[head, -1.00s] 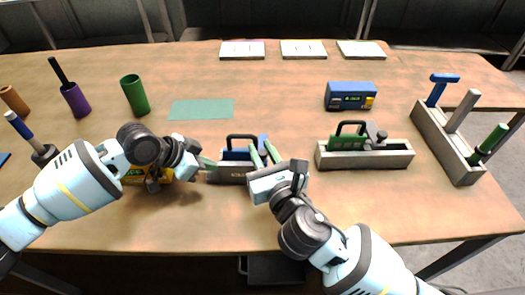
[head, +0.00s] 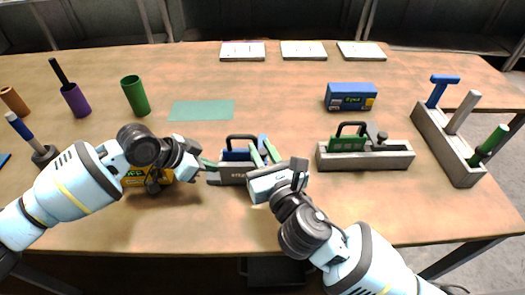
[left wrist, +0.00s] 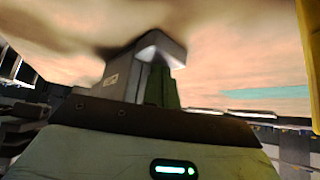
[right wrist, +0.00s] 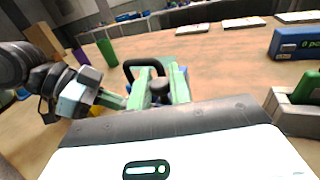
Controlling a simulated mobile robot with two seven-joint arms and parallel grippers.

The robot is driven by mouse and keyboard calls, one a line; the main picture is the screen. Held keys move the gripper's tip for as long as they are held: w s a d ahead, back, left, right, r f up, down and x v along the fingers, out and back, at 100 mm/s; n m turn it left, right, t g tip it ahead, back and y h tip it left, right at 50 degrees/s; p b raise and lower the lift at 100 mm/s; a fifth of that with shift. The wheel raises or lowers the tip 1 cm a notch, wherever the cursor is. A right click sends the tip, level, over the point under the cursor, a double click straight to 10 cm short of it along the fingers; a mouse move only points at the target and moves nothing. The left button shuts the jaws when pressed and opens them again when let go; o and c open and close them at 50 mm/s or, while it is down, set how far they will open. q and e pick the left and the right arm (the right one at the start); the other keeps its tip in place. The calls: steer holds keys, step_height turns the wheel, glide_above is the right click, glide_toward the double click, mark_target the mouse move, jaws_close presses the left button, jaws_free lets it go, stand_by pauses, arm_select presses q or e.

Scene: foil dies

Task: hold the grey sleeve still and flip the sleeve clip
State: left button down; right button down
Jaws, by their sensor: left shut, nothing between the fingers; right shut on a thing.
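The grey sleeve (head: 233,173) lies on the table at the middle front, with a blue block (head: 236,155) under a black handle in it. My right gripper (head: 265,155) is shut on the sleeve at its right part; its green fingers stand either side of a dark knob (right wrist: 160,88) in the right wrist view. My left gripper (head: 208,164) is shut and empty, close to the sleeve's left end. In the left wrist view its green fingers (left wrist: 158,85) show beside a blurred grey block. I cannot clearly pick out the clip or its position; contact with it is unclear.
A second sleeve (head: 400,160) with a green block stands to the right, then a tool rack (head: 440,145). A blue box (head: 350,96) and a green mat (head: 202,110) lie behind. A yellow box (head: 134,178) is partly under my left arm.

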steer(key=shift+w+r, duration=0.15)
steer(key=shift+r, duration=0.5)
steer(key=c, duration=1.3)
jaws_free()
steer(key=shift+d+f, duration=0.1)
steer(key=shift+f, duration=0.1)
steer(key=shift+c, duration=0.2)
steer(key=shift+f, duration=0.1)
steer(key=shift+s+d, duration=0.1)
steer(key=shift+s, duration=0.3)
steer(key=v, duration=1.1)
steer(key=shift+s+d, duration=0.1)
steer(key=shift+s, duration=0.05)
